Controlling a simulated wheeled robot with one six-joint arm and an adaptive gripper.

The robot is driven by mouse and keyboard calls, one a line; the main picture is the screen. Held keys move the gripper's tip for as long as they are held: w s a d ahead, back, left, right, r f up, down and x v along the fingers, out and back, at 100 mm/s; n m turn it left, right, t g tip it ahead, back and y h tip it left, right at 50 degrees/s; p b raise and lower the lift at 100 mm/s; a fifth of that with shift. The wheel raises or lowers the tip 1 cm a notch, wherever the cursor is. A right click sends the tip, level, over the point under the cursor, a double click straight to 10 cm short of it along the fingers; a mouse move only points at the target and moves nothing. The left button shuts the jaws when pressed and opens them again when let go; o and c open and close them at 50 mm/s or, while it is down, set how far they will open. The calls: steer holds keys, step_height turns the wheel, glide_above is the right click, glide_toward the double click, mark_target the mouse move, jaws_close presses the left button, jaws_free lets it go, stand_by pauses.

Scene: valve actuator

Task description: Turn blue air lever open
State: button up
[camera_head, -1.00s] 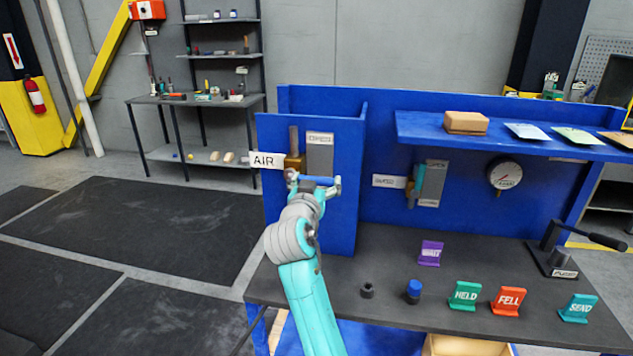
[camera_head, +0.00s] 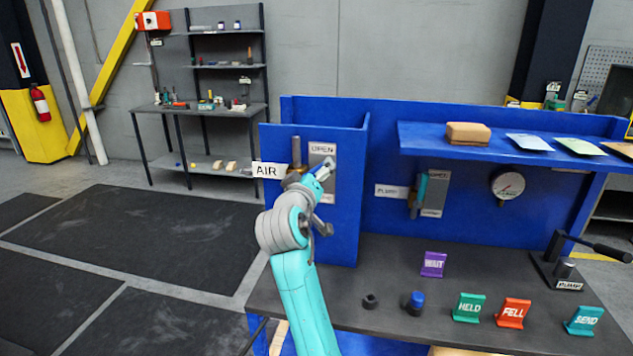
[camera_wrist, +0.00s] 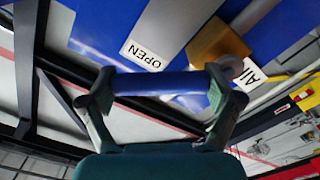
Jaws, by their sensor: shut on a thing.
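The blue air lever (camera_wrist: 160,83) lies across the wrist view, between the two fingers of my gripper (camera_wrist: 163,90). My gripper is shut on it. In the head view the lever (camera_head: 321,173) slants up to the right from the brass valve, toward the OPEN label (camera_head: 322,149). My gripper and wrist hide part of the lever and valve. The brass valve body (camera_wrist: 212,45) shows beyond the lever in the wrist view, beside the AIR label (camera_wrist: 250,76). The AIR label also shows in the head view (camera_head: 269,170), left of the lever.
The blue side panel (camera_head: 345,225) stands close behind my gripper. A second valve (camera_head: 420,190) and a gauge (camera_head: 507,184) are on the back panel to the right. The dark bench (camera_head: 400,265) holds several coloured signs and a pump (camera_head: 566,270) at its right.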

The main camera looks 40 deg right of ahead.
steer(key=n, duration=0.1)
steer(key=w+a+r+n, duration=0.1)
steer(key=n, duration=0.1)
steer(key=r+n, duration=0.1)
steer(key=shift+w+a+n, duration=0.2)
steer(key=shift+w+n, duration=0.1)
steer(key=shift+w, duration=0.1)
steer(key=shift+w+a+r+n, duration=0.1)
steer(key=shift+w+a+n, duration=0.25)
steer(key=shift+n, duration=0.4)
steer(key=shift+w+a+r+n, duration=0.2)
steer(key=shift+w+n, duration=0.15)
steer(key=shift+n, duration=0.45)
steer(key=shift+w+a+r+n, duration=0.1)
steer(key=shift+w+a+n, duration=0.25)
steer(key=shift+n, duration=0.4)
steer(key=o, duration=1.4)
steer(key=shift+f, duration=0.1)
steer(key=v, duration=1.2)
